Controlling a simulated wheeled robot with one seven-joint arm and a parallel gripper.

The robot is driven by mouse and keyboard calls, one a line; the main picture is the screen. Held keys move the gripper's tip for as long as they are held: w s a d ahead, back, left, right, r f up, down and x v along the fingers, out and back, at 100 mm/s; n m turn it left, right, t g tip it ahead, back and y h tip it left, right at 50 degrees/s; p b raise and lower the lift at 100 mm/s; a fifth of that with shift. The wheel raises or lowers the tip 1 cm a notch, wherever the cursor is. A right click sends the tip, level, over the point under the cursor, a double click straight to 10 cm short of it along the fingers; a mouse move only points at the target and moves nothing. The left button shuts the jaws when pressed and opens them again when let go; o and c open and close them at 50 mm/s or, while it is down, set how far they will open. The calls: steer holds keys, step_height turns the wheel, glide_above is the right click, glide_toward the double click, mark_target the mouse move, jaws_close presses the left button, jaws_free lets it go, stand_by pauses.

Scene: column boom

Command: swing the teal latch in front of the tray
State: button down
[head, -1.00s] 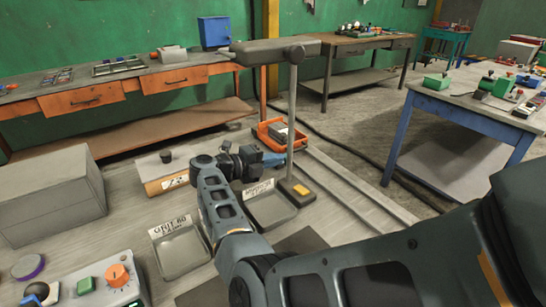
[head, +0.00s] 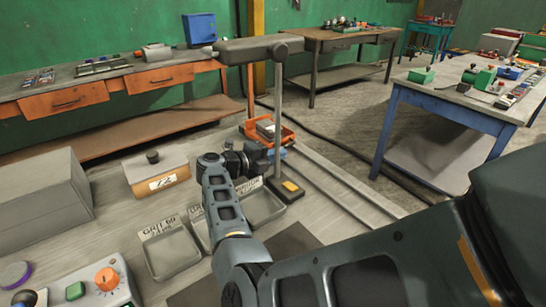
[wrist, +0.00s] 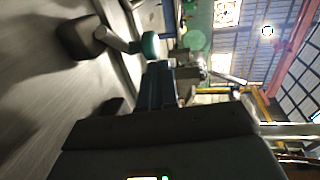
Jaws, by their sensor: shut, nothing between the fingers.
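In the wrist view, a teal rounded piece (wrist: 150,45) sits at the end of a short grey rod from a dark block, and looks like the latch. My gripper (head: 279,153), with bluish fingers, reaches toward the post and the orange tray (head: 288,134) in the head view. Its fingers (wrist: 163,66) are shut and empty, close beside the teal piece in the wrist view. I cannot tell whether they touch. The latch cannot be made out in the head view. The tray stands behind the post and holds a grey block (head: 266,128).
A post (head: 278,120) on a dark base carries a grey boom (head: 250,49) above my gripper. Labelled shallow trays (head: 172,255) lie in front. A box (head: 158,173) marked 22 and a large grey box (head: 40,205) stand left. Rails (head: 345,185) run right of the post.

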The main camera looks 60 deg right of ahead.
steer(key=shift+s+d, duration=0.15)
steer(key=shift+d, duration=0.35)
stand_by(1.3)
steer(key=b+v, duration=0.1)
steer(key=v, duration=0.5)
steer(key=shift+a+b, duration=0.1)
steer(key=shift+b, duration=0.3)
steer(key=shift+w+a+r, duration=0.15)
steer(key=shift+w+a, duration=0.2)
steer(key=shift+a, duration=0.25)
